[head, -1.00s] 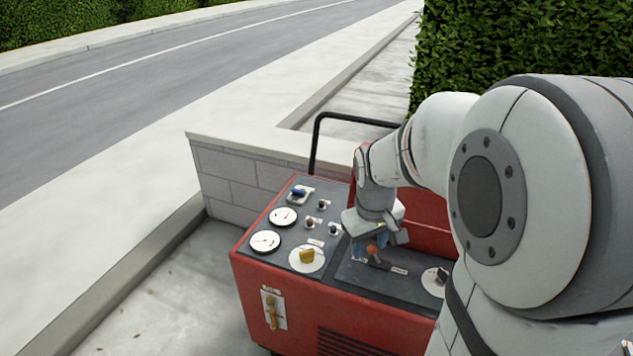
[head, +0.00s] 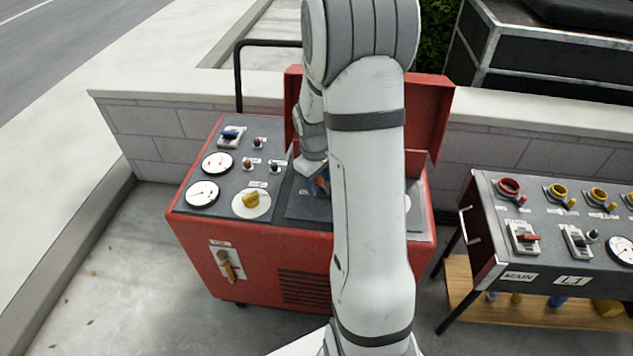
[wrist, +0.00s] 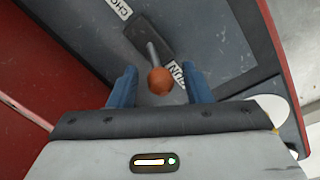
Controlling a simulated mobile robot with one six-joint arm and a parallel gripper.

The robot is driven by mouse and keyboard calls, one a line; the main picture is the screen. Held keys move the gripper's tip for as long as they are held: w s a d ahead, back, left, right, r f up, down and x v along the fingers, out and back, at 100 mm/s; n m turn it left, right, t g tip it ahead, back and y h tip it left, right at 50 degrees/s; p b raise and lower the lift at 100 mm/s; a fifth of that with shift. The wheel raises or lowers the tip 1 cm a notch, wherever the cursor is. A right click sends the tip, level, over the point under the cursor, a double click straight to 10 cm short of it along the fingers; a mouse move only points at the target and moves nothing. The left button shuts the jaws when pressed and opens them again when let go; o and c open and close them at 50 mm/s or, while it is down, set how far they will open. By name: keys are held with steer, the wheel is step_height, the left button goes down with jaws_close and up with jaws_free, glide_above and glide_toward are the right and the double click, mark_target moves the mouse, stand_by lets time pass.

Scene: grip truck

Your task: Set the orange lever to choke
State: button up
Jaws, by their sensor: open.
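The orange lever's round knob (wrist: 159,82) shows in the wrist view, on a short grey rod rising from a dark base plate (wrist: 150,37). The knob lies by the RUN label (wrist: 177,75). The CHOKE label (wrist: 118,8), partly cut off, lies on the far side of the base. My gripper (wrist: 159,68) is open, with a blue finger on each side of the knob and a gap to both. In the head view my gripper (head: 321,184) is low over the red machine's dark panel (head: 305,207). My arm hides most of the lever there.
The red machine (head: 260,262) has gauges, a yellow knob (head: 251,199) and a blue switch (head: 231,133) left of my gripper. Its raised red lid (head: 430,120) stands behind. A switch cart (head: 560,215) stands to the right. Pavement lies clear at the left.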

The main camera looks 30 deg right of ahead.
steer(key=shift+f, duration=0.25)
steer(key=c, duration=0.9)
steer(key=shift+a, duration=0.1)
jaws_close()
